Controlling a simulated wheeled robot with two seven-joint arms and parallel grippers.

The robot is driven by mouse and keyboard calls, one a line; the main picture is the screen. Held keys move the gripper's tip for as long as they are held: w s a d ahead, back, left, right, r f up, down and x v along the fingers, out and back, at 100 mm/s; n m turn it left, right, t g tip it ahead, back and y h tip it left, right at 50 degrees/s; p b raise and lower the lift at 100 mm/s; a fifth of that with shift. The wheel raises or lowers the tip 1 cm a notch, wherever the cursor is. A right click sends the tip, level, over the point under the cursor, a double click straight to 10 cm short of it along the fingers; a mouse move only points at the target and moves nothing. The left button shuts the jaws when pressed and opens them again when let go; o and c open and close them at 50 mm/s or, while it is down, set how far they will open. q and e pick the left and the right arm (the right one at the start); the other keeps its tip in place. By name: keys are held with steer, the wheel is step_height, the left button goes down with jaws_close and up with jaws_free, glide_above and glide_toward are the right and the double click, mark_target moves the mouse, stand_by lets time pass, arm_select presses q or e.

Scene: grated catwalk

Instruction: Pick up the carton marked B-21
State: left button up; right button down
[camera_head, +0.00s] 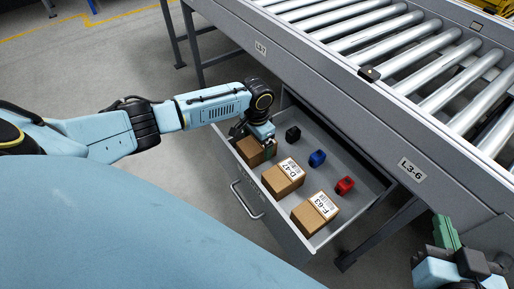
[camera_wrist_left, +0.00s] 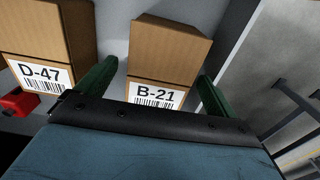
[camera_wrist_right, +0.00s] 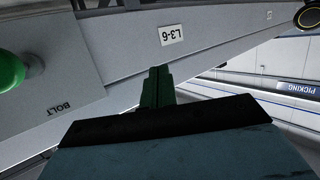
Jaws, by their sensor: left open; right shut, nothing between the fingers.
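The carton marked B-21 (camera_wrist_left: 166,55) stands in the open drawer. In the left wrist view its label faces me, between the green fingers of my left gripper (camera_wrist_left: 153,85). The fingers are open, one on each side of the carton, with a gap visible on the left. In the head view the B-21 carton (camera_head: 251,152) is at the drawer's left end, partly hidden by my left gripper (camera_head: 257,143). My right gripper (camera_wrist_right: 158,85) is shut and empty, and shows at the lower right of the head view (camera_head: 446,232), outside the drawer.
The drawer (camera_head: 322,237) also holds cartons D-47 (camera_head: 283,183) and F-63 (camera_head: 309,218), and black (camera_head: 293,133), blue (camera_head: 317,158) and red (camera_head: 345,185) small items. A roller conveyor (camera_head: 430,75) stands above and behind. D-47 is close beside the left gripper's finger.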

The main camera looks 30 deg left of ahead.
arm_select(q)
step_height(320, 180, down, 2)
steer(key=shift+f+b, duration=0.25)
steer(key=shift+b, duration=0.45)
steer(key=shift+w+f, duration=0.1)
steer(key=c, duration=1.1)
steer(key=shift+c, duration=0.3)
arm_select(e)
step_height(320, 180, up, 7)
steer(key=a+t+y, duration=0.1)
steer(key=t+y, duration=0.1)
steer(key=t, duration=0.2)
steer(key=shift+w+a+t, duration=0.25)
steer(key=shift+w+t, duration=0.05)
